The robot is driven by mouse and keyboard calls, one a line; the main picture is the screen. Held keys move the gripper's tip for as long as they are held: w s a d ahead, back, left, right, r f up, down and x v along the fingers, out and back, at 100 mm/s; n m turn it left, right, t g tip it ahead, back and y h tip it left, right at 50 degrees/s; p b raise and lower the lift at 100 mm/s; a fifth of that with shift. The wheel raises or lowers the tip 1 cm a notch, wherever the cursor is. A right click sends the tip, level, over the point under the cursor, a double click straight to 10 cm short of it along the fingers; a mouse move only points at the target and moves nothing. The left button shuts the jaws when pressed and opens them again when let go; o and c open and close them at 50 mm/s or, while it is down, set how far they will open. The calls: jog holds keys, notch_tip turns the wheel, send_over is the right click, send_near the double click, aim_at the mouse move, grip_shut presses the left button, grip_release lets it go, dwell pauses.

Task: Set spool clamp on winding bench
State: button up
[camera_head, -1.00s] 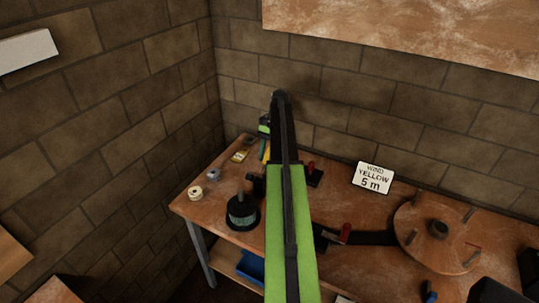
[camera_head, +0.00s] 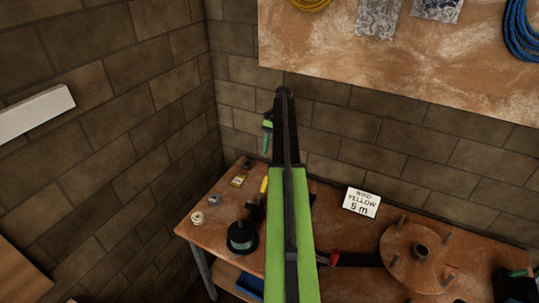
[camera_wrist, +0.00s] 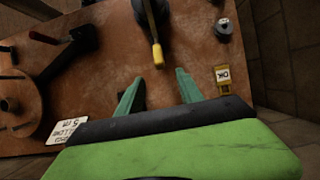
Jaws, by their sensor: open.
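A lever with a yellow handle (camera_wrist: 157,55), perhaps the spool clamp, shows at the top middle of the wrist view, joined to a dark part. In the head view its yellow handle (camera_head: 264,185) is partly hidden by my arm. A black spool (camera_head: 242,237) stands beside it on the winding bench (camera_head: 345,235). My gripper (camera_wrist: 158,84) is open and empty; the yellow handle's end appears between and just beyond the fingertips in the wrist view, not touching them. In the head view my gripper (camera_head: 267,132) is high, in front of the brick wall.
A red-handled lever (camera_wrist: 65,38) and a round wooden winder (camera_head: 415,252) are on the bench. A yellow device (camera_wrist: 222,77), a small grey part (camera_wrist: 223,28) and a pale roll (camera_head: 198,218) lie near the bench's left end.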

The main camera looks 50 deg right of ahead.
jog(key=shift+d+r, duration=0.25)
jog(key=shift+r, duration=0.3)
